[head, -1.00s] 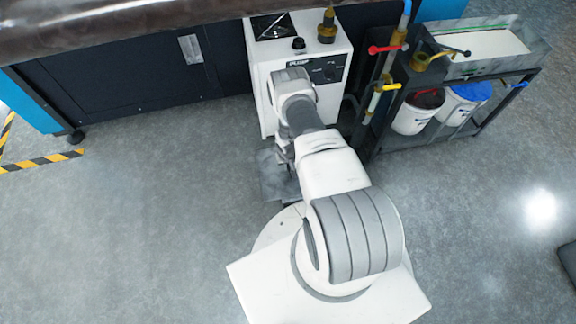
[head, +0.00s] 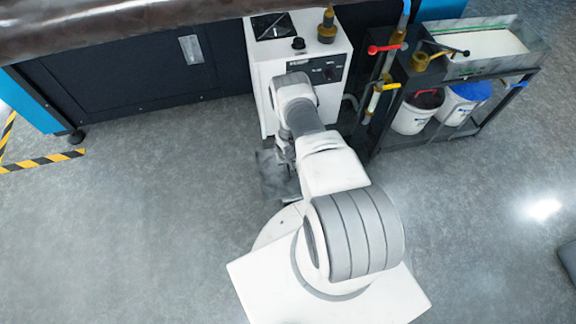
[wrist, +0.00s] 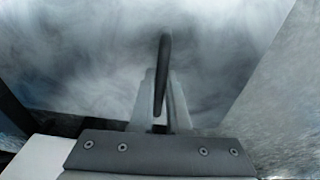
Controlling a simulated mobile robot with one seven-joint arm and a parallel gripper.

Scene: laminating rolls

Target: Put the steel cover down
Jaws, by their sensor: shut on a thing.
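The steel cover (head: 272,180) is a flat grey plate, partly showing beside my arm and below the white cabinet in the head view. In the wrist view the cover (wrist: 80,50) fills most of the upper picture, with cloudy grey streaks. A dark bar handle (wrist: 165,60) stands out from it. My gripper (wrist: 161,92) is shut on this handle, one finger on each side. In the head view my gripper (head: 286,158) is mostly hidden by the arm. I cannot tell whether the cover touches the floor.
The white cabinet (head: 258,85) with a dark knob and brass fitting stands just behind the cover. A dark rack (head: 372,140) with pipes, valves and white buckets (head: 412,120) is to the right. Grey floor (head: 150,220) is clear to the left.

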